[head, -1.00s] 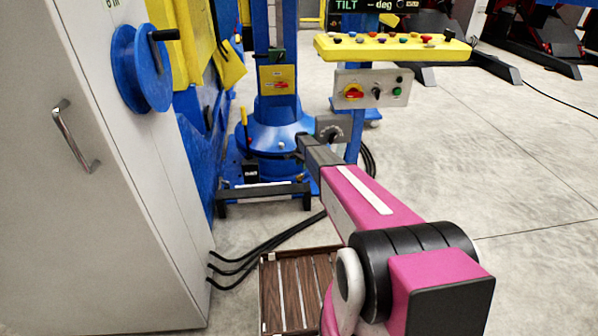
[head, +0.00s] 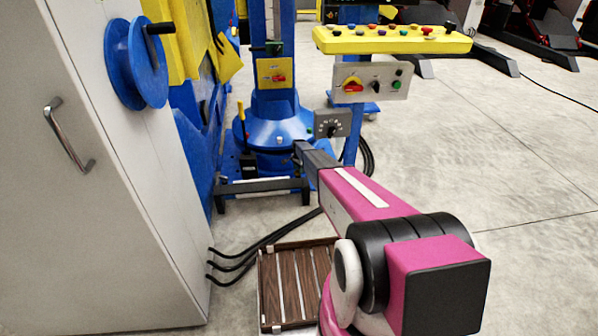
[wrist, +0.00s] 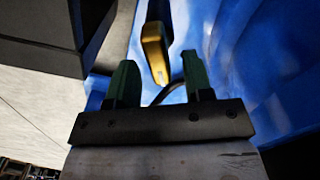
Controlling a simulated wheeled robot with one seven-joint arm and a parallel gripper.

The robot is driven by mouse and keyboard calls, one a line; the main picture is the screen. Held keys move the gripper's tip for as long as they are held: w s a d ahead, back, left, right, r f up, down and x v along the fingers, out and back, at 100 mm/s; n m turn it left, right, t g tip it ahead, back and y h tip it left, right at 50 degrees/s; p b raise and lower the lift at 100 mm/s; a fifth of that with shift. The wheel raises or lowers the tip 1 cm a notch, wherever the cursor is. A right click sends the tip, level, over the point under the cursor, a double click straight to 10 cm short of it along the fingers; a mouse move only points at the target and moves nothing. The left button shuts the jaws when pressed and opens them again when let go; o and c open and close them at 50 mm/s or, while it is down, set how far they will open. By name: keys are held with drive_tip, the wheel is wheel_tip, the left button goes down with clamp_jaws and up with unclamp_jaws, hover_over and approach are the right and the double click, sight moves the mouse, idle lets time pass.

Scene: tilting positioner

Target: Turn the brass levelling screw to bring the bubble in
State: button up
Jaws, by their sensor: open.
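In the wrist view, a brass-coloured, flat-ended piece (wrist: 154,50) stands ahead of my gripper (wrist: 160,80), in line with the gap between its two green fingers. The fingers are apart and nothing is clearly held between them. I cannot tell whether this piece is the levelling screw, or how far ahead of the fingertips it is. In the head view my arm reaches to the blue column base (head: 262,130); its dark end is beside that base and the fingers are too small to make out. No bubble can be made out in either view.
A grey cabinet (head: 95,215) with a blue handwheel (head: 135,62) stands on the left. A yellow button panel (head: 390,40) and a grey switch panel (head: 371,80) are to the right. Black cables (head: 262,247) and a slatted wooden pallet (head: 270,290) lie low.

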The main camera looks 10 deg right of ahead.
drive_tip(key=shift+f, duration=0.7)
clamp_jaws()
drive_tip(key=n, duration=0.4)
drive_tip(key=shift+w+a+n, duration=0.1)
drive_tip(key=shift+n, duration=0.2)
drive_tip(key=shift+a+n, duration=0.1)
drive_tip(key=shift+n, duration=2.5)
unclamp_jaws()
